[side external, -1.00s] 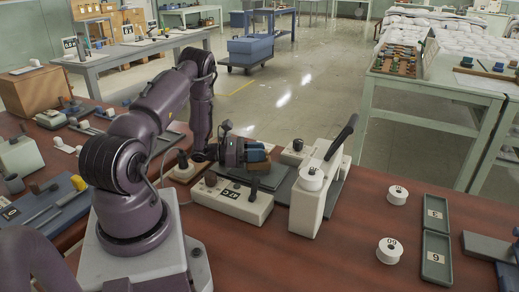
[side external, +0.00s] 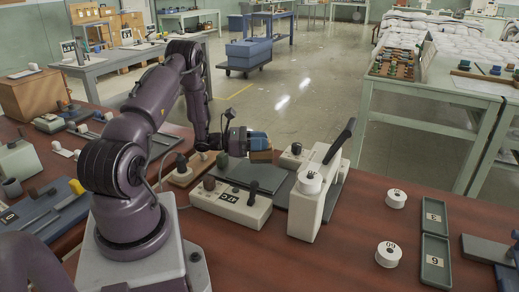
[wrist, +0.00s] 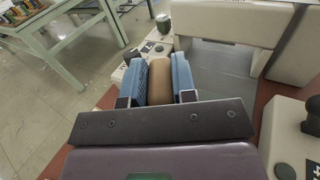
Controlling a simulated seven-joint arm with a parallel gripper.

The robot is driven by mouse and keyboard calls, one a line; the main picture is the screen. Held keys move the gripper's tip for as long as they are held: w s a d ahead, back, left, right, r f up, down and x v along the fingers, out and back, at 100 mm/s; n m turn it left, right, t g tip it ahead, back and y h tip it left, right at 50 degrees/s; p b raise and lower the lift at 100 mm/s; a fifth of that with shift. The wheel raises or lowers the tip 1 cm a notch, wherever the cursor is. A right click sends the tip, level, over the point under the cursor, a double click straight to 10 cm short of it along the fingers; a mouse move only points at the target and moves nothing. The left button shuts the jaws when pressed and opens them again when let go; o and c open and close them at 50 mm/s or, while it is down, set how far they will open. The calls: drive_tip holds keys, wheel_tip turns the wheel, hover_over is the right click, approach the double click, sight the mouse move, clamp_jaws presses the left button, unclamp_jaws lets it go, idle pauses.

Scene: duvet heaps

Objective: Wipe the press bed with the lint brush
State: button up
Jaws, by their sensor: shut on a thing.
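My gripper (side external: 258,141) is shut on the lint brush, just above the far side of the press. In the wrist view, the brush's tan wooden body (wrist: 160,82) sits between the two blue fingers of the gripper (wrist: 160,75). A bit of its brown body (side external: 262,156) shows under the fingers in the side view. Its bristles are hidden. The press bed (side external: 241,172) is a flat dark grey plate, and it shows as a grey surface (wrist: 225,62) in the wrist view. I cannot tell whether the brush touches it.
The cream press frame with a black lever (side external: 322,195) stands right of the bed. White spools (side external: 396,198) and green trays (side external: 435,255) lie at the right. The table between is clear.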

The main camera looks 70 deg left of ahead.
drive_tip(key=shift+r, duration=2.2)
drive_tip(key=shift+r, duration=0.25)
wheel_tip(320, 180, up, 18)
drive_tip(key=f, duration=0.1)
drive_tip(key=w+d+m+g+h, duration=0.3)
drive_tip(key=d+m+h, duration=0.15)
drive_tip(key=d, duration=1.05)
drive_tip(key=w+d+m+g+h, duration=0.3)
drive_tip(key=d+h, duration=0.2)
drive_tip(key=d, duration=1.1)
wheel_tip(320, 180, down, 11)
drive_tip(key=shift+s, duration=0.25)
drive_tip(key=shift+d+r, duration=0.1)
